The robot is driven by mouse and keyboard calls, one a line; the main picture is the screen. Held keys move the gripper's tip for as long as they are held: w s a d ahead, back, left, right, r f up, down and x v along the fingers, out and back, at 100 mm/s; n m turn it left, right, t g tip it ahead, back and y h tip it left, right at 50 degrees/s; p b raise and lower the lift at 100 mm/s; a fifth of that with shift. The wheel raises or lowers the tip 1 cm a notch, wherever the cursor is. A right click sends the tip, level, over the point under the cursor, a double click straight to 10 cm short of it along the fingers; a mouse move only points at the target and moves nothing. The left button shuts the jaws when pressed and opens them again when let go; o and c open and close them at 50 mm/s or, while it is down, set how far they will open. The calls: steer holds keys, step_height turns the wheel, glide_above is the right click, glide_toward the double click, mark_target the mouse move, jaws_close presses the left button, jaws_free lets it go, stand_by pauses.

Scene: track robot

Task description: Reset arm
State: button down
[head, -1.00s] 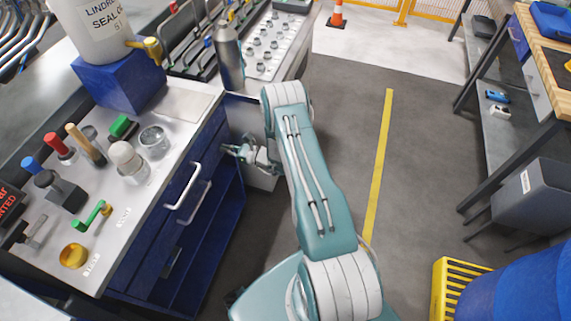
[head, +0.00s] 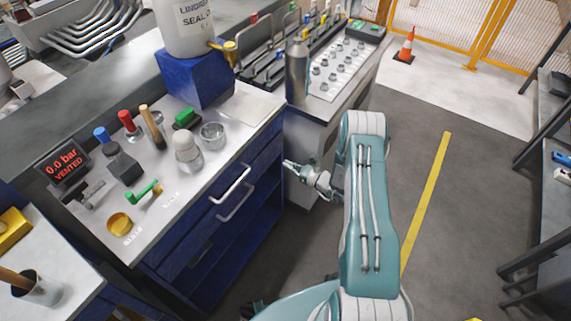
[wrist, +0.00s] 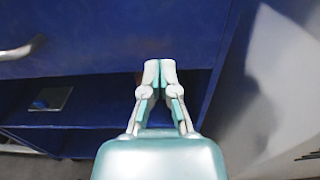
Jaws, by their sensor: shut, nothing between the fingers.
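My gripper (head: 291,166) is beside the right end of the blue drawer cabinet (head: 205,262) in the head view, below the bench top. In the wrist view my gripper (wrist: 160,66) has its two fingertips together with nothing between them. It points at the blue cabinet front (wrist: 110,40). My arm is bent, with its elbow high and the forearm reaching down and left. I cannot tell whether the fingertips touch the cabinet.
The bench top (head: 90,215) holds a green-handled valve (head: 145,191), a glass jar (head: 212,135) and a gauge reading 0.0 bar VENTED (head: 63,166). Drawer handles (head: 232,186) stick out near my gripper. Open floor with a yellow line (head: 428,200) lies to the right.

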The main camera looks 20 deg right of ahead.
steer(key=v, duration=0.8)
steer(key=shift+d, duration=0.25)
steer(key=s+a+r+n+g, duration=0.2)
steer(key=a+r+n+g, duration=0.25)
steer(key=r, duration=0.35)
steer(key=s+a+r+n+g+y, duration=0.1)
steer(key=s+a+r+n+g, duration=0.1)
steer(key=a+r+n+g, duration=0.5)
steer(key=s+a+r+n+g, duration=0.15)
steer(key=r+n, duration=0.25)
steer(key=r, duration=0.6)
steer(key=s+r+n+t+h, duration=0.2)
steer(key=s+r+n+h, duration=0.4)
steer(key=s+r, duration=0.2)
steer(key=s+r+n+t+h, duration=0.2)
steer(key=s+r+n+h, duration=0.4)
steer(key=s, duration=0.6)
steer(key=shift+s+d+r+n, duration=0.25)
steer(key=shift+r+n, duration=0.2)
steer(key=shift+r, duration=0.45)
